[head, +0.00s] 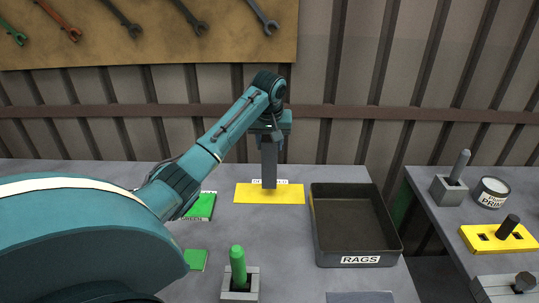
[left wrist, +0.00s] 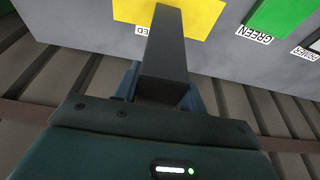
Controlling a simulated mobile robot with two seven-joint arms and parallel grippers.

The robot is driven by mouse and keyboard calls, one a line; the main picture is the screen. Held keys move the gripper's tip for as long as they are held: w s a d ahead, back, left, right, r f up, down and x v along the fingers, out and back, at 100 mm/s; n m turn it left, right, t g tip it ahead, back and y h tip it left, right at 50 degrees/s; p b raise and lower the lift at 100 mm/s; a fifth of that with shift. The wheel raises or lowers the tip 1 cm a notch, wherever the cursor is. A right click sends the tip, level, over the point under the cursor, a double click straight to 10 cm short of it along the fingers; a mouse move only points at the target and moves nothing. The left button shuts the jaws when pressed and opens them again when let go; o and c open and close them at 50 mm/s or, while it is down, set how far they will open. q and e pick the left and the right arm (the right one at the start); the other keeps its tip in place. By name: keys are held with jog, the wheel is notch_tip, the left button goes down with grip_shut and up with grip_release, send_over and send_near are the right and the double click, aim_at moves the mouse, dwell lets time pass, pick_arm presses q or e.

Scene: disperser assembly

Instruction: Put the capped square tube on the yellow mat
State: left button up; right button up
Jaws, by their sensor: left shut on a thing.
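The square tube (head: 269,165) is dark grey and upright. My left gripper (head: 269,138) is shut around its upper part, above the yellow mat (head: 245,195). The tube's lower end overlaps the mat in the head view; I cannot tell whether it touches. In the left wrist view the tube (left wrist: 165,55) extends from between the blue fingers (left wrist: 163,88) towards the yellow mat (left wrist: 203,18). The cap cannot be made out, and the gripper hides the tube's top. The right gripper is not in view.
A black tray labelled RAGS (head: 361,258) stands right of the mat. A green mat (head: 203,208) lies left, partly behind my arm. A green cylinder (head: 238,262) stands in a grey holder at the front. A side table holds a primer can (head: 491,193) and a yellow block (head: 500,240).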

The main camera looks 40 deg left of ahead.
aim_at(269, 153)
pick_arm(q)
jog(key=shift+f, duration=1.8)
jog(key=o, duration=1.1)
jog(key=v, duration=1.1)
jog(key=shift+r, duration=0.1)
jog(key=shift+s+d+r, duration=0.1)
jog(key=shift+r, duration=0.2)
